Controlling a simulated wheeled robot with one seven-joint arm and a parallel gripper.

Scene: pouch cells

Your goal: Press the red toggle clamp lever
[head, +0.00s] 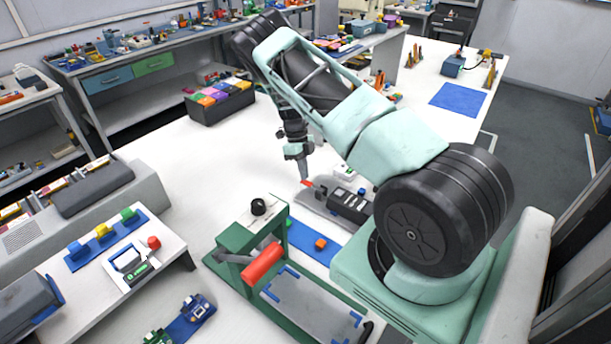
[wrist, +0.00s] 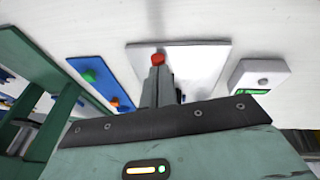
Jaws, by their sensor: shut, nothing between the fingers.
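The toggle clamp is a black block (head: 350,205) on a grey base plate (head: 318,203), right of the table's middle. Its red lever tip (head: 306,183) sticks out at the left end, and in the wrist view the red tip (wrist: 158,58) shows just past my fingers. My gripper (head: 304,176) points down with its fingers shut and empty, right over or beside the red tip. I cannot tell whether they touch. In the wrist view my gripper (wrist: 157,75) hides most of the clamp.
A green press with a thick red handle (head: 263,263) stands in front. A blue strip (head: 312,242) with an orange block lies between press and clamp. A small white box (head: 346,172) is behind the clamp.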

